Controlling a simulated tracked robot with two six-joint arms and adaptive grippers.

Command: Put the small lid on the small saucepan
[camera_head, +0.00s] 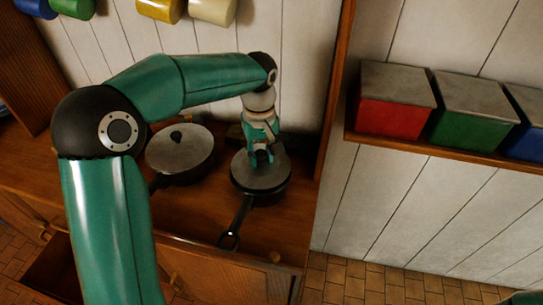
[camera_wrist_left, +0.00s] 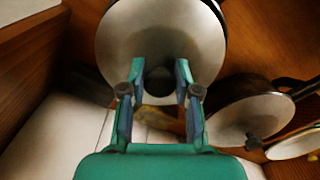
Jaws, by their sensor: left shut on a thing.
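The small lid (camera_head: 243,172) is a grey disc, lying level over the dark small saucepan (camera_head: 262,200) on the right part of the wooden counter. The saucepan's long handle points to the front. My left gripper (camera_head: 262,160) comes down from above and is shut on the lid's knob. In the left wrist view the lid (camera_wrist_left: 160,35) fills the top middle, with its dark knob between the fingertips (camera_wrist_left: 163,88). The lid hides most of the saucepan. I cannot tell whether the lid touches the rim or is slightly above it. My right gripper is not in view.
A larger lidded pan (camera_head: 180,160) stands left of the saucepan; it shows in the left wrist view (camera_wrist_left: 240,112). A wooden post (camera_head: 335,90) rises right of the counter. Red (camera_head: 396,116) and green (camera_head: 467,132) boxes stand on a shelf. Mugs (camera_head: 212,10) hang above.

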